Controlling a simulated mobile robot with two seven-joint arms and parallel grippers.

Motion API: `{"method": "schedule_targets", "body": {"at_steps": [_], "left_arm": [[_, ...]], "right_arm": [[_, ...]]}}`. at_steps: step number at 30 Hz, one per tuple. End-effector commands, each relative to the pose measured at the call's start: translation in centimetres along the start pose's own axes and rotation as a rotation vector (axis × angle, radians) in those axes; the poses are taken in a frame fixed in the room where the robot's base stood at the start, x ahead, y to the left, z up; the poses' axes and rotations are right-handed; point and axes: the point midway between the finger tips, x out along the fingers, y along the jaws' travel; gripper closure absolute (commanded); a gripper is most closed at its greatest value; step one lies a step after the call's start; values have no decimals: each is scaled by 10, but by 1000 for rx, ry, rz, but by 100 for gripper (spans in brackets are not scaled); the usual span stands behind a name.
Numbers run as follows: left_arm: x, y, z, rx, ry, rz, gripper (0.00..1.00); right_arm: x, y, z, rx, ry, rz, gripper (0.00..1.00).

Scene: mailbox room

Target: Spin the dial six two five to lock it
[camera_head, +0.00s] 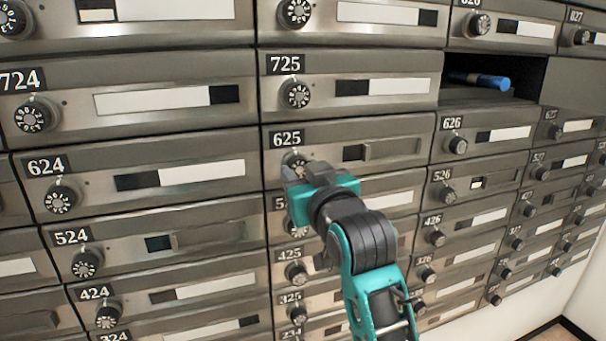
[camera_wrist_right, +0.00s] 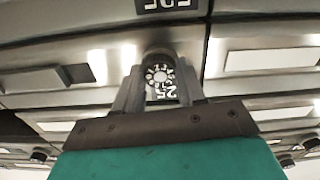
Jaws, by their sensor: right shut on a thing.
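The box labelled 625 (camera_head: 390,148) is in the middle of the head view, its door flush with its neighbours. Its dial (camera_head: 295,163) is at the door's left, partly covered by my right gripper (camera_head: 297,172). In the right wrist view, the dial (camera_wrist_right: 160,76) is black with white marks and a pale centre. It sits between the two fingers of my right gripper (camera_wrist_right: 160,88), which are shut on it. The dial's exact setting is too small to read. My left gripper is not in view.
Rows of similar metal boxes with dials surround it, such as 725 (camera_head: 390,87) above and 624 (camera_head: 150,178) to the left. At the upper right, an open compartment (camera_head: 455,70) holds a blue cylindrical object (camera_head: 490,81). My right arm hides parts of the boxes below.

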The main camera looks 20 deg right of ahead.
Motion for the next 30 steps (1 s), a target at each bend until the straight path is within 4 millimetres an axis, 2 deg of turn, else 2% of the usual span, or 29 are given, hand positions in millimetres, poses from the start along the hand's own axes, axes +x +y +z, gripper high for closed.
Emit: {"method": "schedule_targets", "body": {"at_steps": [10,11,18,30], "left_arm": [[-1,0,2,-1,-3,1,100],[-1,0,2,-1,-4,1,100],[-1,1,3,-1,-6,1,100],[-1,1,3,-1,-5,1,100]], "right_arm": [[0,0,-1,2,4,1,91],[0,0,-1,2,4,1,59],[0,0,-1,1,2,0,36],[1,0,0,0,1,0,35]]}}
